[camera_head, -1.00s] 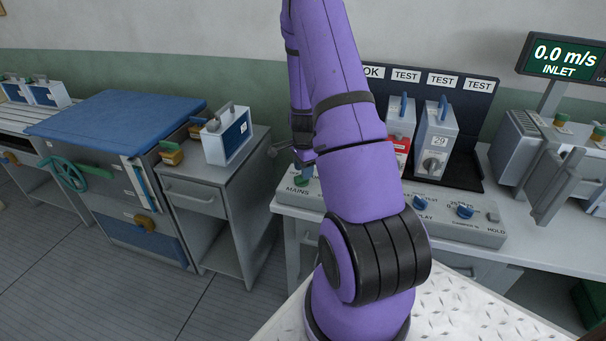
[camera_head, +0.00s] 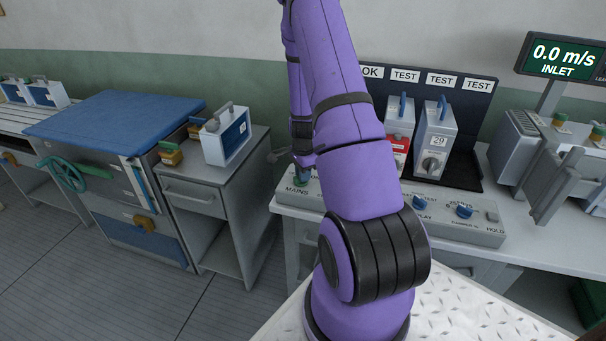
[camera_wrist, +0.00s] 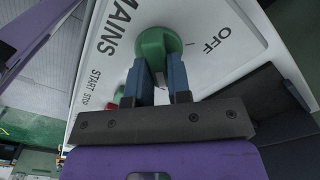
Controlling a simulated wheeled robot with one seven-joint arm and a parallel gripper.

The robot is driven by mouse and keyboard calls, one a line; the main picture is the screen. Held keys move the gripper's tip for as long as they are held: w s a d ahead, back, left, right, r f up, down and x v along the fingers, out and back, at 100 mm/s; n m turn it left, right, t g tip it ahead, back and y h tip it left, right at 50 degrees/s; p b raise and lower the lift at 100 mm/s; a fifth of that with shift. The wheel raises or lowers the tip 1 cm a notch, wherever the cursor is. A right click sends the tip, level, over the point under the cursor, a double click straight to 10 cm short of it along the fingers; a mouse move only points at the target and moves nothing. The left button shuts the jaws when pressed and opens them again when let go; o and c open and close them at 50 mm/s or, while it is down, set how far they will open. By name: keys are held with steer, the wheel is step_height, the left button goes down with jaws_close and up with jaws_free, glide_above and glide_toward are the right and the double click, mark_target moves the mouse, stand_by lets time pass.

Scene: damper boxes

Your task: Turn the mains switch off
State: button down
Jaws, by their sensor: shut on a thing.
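The green mains switch knob (camera_wrist: 157,47) stands on a white panel (camera_wrist: 215,65) lettered MAINS and OFF in the wrist view. My gripper (camera_wrist: 158,78) is shut on the knob, with one blue finger on each side of it. The OFF label lies to the right of the knob. Which mark the knob points to is not clear. In the head view, the MAINS end of the control panel (camera_head: 460,230) is at its left, and my gripper (camera_head: 301,175) is there, small and partly hidden by my arm.
Test boxes, one of them (camera_head: 436,140) with a dial, stand on the dark rack behind the panel. A grey cabinet (camera_head: 215,190) holding a blue-fronted box (camera_head: 227,135) is to the left. In the wrist view, a red button (camera_wrist: 119,92) is beside the knob near START STOP.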

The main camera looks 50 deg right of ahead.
steer(key=shift+n, duration=0.3)
steer(key=n, duration=0.3)
steer(key=shift+w+n, duration=0.15)
steer(key=shift+n, duration=0.15)
steer(key=n, duration=0.4)
steer(key=shift+w+n, duration=0.15)
steer(key=shift+n, duration=0.15)
steer(key=n, duration=0.4)
steer(key=shift+w+a+n, duration=0.1)
steer(key=shift+w+n, duration=0.05)
steer(key=shift+n, duration=0.15)
steer(key=shift+w+a+n, duration=0.1)
steer(key=shift+n, duration=2.1)
steer(key=c, duration=1.1)
jaws_free()
steer(key=shift+o, duration=0.2)
steer(key=shift+r, duration=0.1)
